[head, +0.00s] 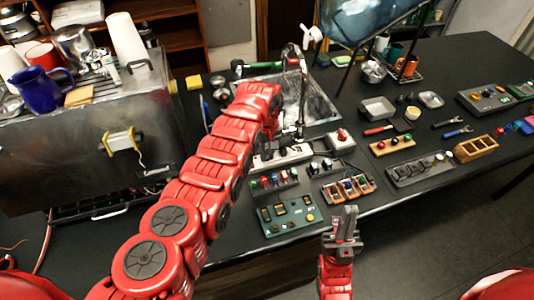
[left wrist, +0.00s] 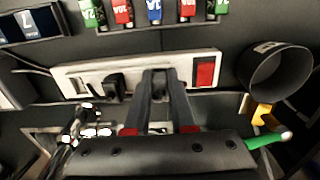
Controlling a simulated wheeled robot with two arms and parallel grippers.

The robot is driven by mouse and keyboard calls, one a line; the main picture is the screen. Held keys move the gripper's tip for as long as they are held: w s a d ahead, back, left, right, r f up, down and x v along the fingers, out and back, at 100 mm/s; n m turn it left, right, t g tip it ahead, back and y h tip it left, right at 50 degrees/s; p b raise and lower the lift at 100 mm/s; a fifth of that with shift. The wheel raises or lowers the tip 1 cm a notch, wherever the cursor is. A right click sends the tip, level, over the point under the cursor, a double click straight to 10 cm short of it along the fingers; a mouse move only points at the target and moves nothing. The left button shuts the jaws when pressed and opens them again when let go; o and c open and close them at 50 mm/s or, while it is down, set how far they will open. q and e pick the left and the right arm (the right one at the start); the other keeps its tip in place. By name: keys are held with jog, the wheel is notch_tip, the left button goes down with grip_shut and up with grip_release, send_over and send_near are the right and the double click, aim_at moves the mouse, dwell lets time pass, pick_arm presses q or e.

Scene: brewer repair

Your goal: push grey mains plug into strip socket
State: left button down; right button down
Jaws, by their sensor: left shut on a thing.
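The white power strip (head: 289,158) lies on the dark bench just in front of the sink. In the left wrist view the strip (left wrist: 135,66) runs across the middle, with a red switch (left wrist: 205,73) at its right and a black plug (left wrist: 113,87) seated at its left. My left gripper (left wrist: 161,80) is over the strip between these two, shut on the grey mains plug (left wrist: 160,98). The plug is mostly hidden by the fingers, so I cannot tell how deep it sits. In the head view my arm hides that gripper. My right gripper (head: 344,225) is off the bench's front edge, seemingly empty.
A fuse rack (head: 272,182), a green panel (head: 288,214) and an orange-slotted rack (head: 347,188) stand in front of the strip. A grey box with a red knob (head: 340,140) is at its right. The sink tap (head: 303,85) rises behind. A steel brewer (head: 85,145) stands left.

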pick_arm(q)
jog(key=shift+f, duration=0.1)
dwell(0.5)
jog(key=c, duration=0.7)
grip_release()
notch_tip(320, 180, up, 8)
jog(key=b, duration=0.3)
jog(key=shift+b, duration=0.35)
notch_tip(320, 180, up, 10)
jog(key=shift+f+b, duration=0.25)
jog(key=shift+b, duration=0.55)
